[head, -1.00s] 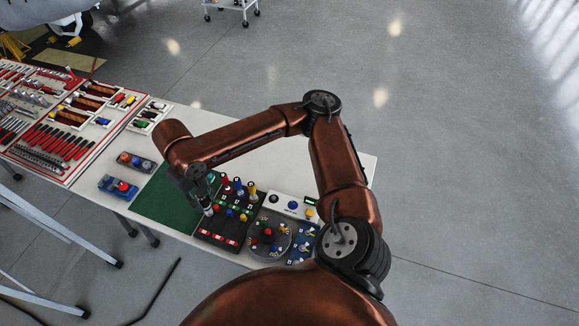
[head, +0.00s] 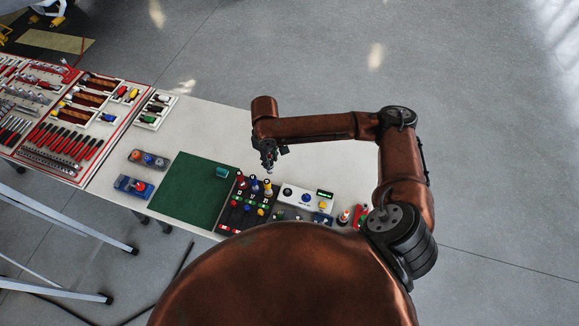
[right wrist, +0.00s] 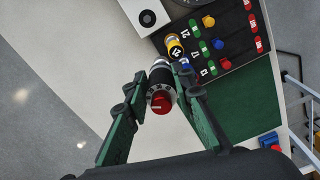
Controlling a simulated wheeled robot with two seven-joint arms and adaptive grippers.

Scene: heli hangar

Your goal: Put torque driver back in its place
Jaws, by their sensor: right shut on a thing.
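My right gripper (head: 269,166) hangs above the back of the bench, close behind the black tool rack (head: 238,206). In the right wrist view its green fingers (right wrist: 155,112) are closed around a black and silver cylindrical tool with a red end (right wrist: 160,102), apparently the torque driver. The tool's far end is partly hidden. The rack shows there beyond the fingers, with a yellow-collared driver (right wrist: 174,46) and a blue one beside it. In the head view red, blue and yellow drivers stand along the rack's back edge. My left gripper is not in view.
A green mat (head: 190,195) with a teal cylinder (head: 222,172) lies left of the rack. A white control box (head: 293,198) stands right of it. Tool trays (head: 60,120) fill the bench's left end. The bench's back strip is clear. My copper body hides the front right.

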